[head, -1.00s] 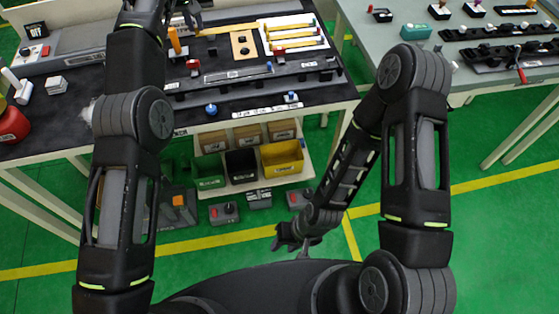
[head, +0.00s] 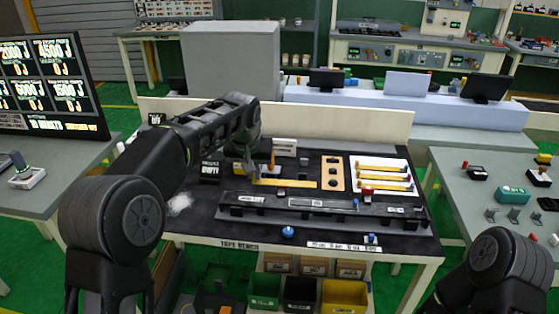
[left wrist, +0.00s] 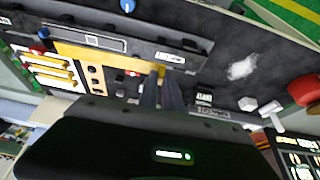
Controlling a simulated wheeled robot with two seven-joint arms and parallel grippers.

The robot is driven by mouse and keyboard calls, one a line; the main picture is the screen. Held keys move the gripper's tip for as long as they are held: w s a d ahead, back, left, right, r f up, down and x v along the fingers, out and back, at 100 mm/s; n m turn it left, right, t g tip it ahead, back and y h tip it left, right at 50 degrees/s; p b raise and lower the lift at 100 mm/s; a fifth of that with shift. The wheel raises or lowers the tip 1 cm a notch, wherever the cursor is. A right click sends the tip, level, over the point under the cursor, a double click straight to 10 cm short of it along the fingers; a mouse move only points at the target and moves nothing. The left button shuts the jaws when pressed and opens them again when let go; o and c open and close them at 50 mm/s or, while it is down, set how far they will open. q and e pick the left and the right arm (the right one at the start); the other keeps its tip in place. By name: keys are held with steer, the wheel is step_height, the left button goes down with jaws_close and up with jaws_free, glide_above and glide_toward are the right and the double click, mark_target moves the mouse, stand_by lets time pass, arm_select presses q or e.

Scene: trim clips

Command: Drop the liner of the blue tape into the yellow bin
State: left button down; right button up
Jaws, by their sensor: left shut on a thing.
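The yellow bin (head: 344,297) stands on the shelf under the bench, cut by the lower edge of the head view. A long dark trim strip (head: 323,206) lies on the bench with a small blue piece (head: 356,204) near its right end; whether this is the blue tape, I cannot tell. My left gripper (head: 250,168) is low over the rear left of the bench, beside a flat yellow strip (head: 290,184). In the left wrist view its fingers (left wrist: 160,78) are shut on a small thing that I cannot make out. My right gripper is outside the view.
A green bin (head: 264,290) and a black bin (head: 300,293) stand left of the yellow one. An upright orange peg (head: 272,160) is close to my left gripper. A white board (head: 380,176) with yellow bars lies at the right. A blue knob (head: 288,232) is near the bench's front edge.

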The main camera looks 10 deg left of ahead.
arm_select(q)
steer(key=s+a+f, duration=0.2)
steer(key=s+f, duration=0.1)
steer(key=s, duration=0.3)
steer(key=s+a+f+b, duration=0.1)
steer(key=s+a+f, duration=0.1)
steer(key=s+f, duration=0.2)
steer(key=shift+s, duration=0.9)
